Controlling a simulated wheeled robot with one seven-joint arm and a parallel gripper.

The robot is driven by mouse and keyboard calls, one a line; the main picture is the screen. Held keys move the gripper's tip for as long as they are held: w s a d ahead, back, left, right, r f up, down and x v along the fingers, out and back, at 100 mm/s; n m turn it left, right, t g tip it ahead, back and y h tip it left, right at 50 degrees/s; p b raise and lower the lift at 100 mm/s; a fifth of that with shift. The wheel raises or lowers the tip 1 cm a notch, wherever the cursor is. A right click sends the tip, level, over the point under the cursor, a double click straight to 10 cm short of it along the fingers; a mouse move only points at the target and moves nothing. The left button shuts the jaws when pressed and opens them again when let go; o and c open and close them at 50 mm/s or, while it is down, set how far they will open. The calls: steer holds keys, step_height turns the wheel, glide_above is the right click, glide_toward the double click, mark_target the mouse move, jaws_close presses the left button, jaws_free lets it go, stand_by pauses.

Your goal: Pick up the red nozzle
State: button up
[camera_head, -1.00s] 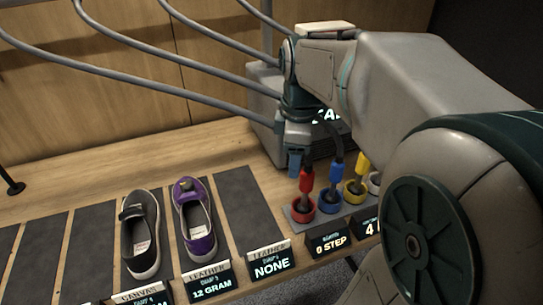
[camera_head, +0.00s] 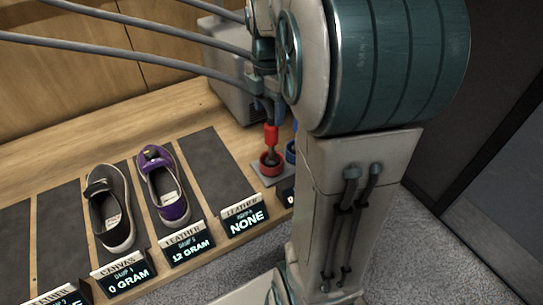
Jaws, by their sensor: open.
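The red nozzle (camera_head: 271,136) stands upright in a red round holder (camera_head: 271,163) on the bench. My gripper (camera_head: 265,106) points down directly above the red nozzle, with its fingertips at or just over the nozzle's top. It is open; whether the fingers touch the nozzle cannot be told. My arm hides most of what lies to the right. Only a sliver of a blue holder (camera_head: 291,152) shows beside the red one.
A black shoe (camera_head: 109,212) and a purple shoe (camera_head: 163,184) stand on dark mats to the left. Signs (camera_head: 187,248) line the bench's front edge. Grey hoses (camera_head: 150,57) cross above. A grey box (camera_head: 228,80) stands behind my gripper.

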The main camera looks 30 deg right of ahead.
mark_target(271, 128)
steer(key=shift+s+d+f, duration=0.1)
steer(key=shift+s+f, duration=0.1)
steer(key=shift+f, duration=1.3)
steer(key=shift+s+f, duration=0.15)
steer(key=shift+f, duration=1.35)
jaws_close()
